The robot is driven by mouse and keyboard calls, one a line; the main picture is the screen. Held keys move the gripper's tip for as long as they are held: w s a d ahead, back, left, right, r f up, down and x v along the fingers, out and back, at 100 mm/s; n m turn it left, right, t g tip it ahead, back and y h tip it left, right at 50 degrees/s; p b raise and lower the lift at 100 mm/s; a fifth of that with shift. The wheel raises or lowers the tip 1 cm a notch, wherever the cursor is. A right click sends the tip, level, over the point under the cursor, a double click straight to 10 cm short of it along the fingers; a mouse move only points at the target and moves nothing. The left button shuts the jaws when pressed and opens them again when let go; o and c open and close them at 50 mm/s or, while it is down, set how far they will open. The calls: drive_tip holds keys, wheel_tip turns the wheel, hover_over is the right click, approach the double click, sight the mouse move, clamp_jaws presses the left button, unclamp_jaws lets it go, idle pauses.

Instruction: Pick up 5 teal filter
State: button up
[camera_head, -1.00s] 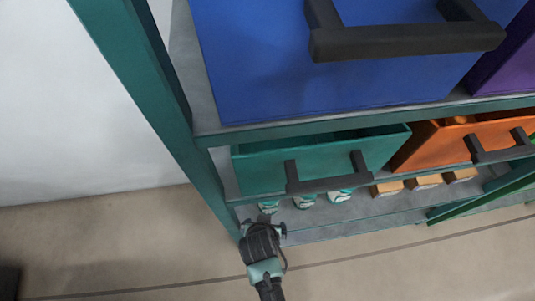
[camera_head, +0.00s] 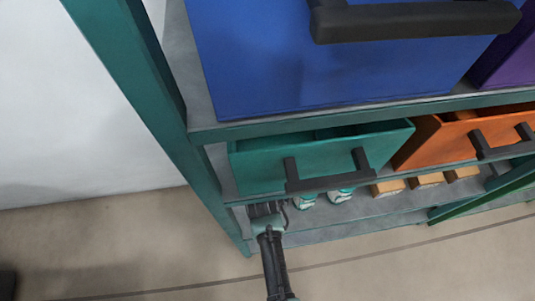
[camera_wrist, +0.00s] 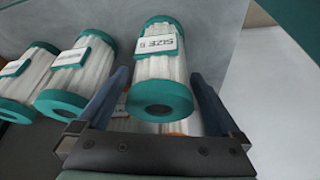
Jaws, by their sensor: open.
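In the wrist view, a teal-capped white pleated filter (camera_wrist: 161,70) with a label, its last character blurred, stands between the two open fingers of my gripper (camera_wrist: 162,105). I cannot tell if the fingers touch it. Two more teal filters stand to its left, a middle one (camera_wrist: 80,75) and a far-left one (camera_wrist: 25,80) cut by the frame edge. In the head view, my gripper (camera_head: 264,209) reaches onto the low shelf under the teal bin. Two teal filters, one (camera_head: 305,201) and another (camera_head: 340,196), show to its right; the one at my gripper is hidden there.
The teal bin (camera_head: 300,160) with a black handle hangs just above the filters. An orange bin (camera_head: 460,140) and a large blue bin (camera_head: 330,60) are nearby. Several tan blocks (camera_head: 425,181) lie right on the shelf. A teal post (camera_head: 150,90) stands left.

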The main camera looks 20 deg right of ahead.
drive_tip(key=c, duration=1.5)
drive_tip(key=shift+o, duration=0.2)
drive_tip(key=shift+r, duration=0.1)
